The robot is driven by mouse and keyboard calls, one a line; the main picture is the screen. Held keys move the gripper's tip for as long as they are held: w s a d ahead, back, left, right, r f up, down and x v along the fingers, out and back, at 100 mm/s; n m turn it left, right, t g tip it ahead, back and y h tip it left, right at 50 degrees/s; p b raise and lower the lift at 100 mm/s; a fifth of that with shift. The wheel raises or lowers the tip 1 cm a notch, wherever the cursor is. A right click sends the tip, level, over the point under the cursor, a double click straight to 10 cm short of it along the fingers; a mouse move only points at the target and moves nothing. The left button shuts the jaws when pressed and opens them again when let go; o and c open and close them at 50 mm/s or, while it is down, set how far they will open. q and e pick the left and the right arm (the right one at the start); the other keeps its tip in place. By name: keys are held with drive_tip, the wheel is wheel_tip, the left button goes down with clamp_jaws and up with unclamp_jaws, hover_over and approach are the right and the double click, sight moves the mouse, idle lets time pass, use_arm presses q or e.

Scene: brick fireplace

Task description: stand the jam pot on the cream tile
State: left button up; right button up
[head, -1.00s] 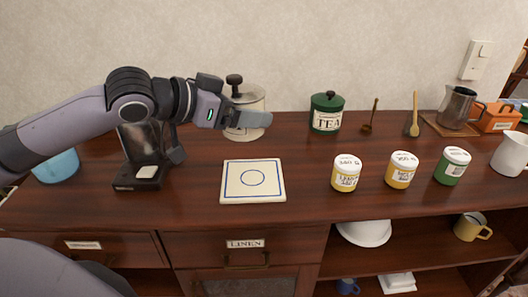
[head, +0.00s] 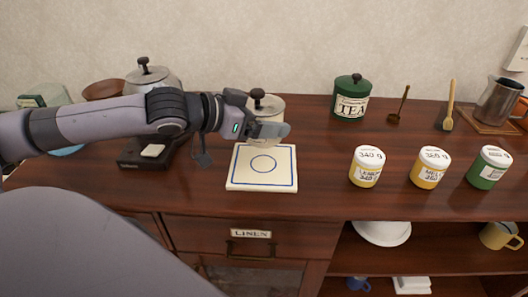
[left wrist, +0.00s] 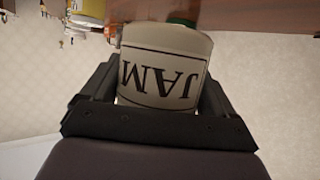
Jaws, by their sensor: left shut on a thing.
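The jam pot (head: 265,103) is a cream pot with a dark knob on its lid, seen in the head view behind my left gripper (head: 271,131). The left wrist view shows its JAM label (left wrist: 163,75) between the fingers, upside down in the picture. My left gripper is shut on the pot and hides its lower part. The cream tile (head: 236,181), with a blue square and circle, lies on the counter. The pot shows at the tile's back edge; I cannot tell how high it is. My right gripper is not in view.
A black scale (head: 130,162) stands left of the tile, partly under my arm. A green TEA canister (head: 351,98) stands behind to the right. Two yellow-labelled jars (head: 365,168) (head: 430,169) and a green jar (head: 489,169) stand to the right. Counter between tile and jars is clear.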

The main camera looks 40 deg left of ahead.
use_arm(q)
wheel_tip(320, 180, down, 7)
drive_tip(key=shift+w+b, duration=0.1)
drive_tip(key=shift+b, duration=0.7)
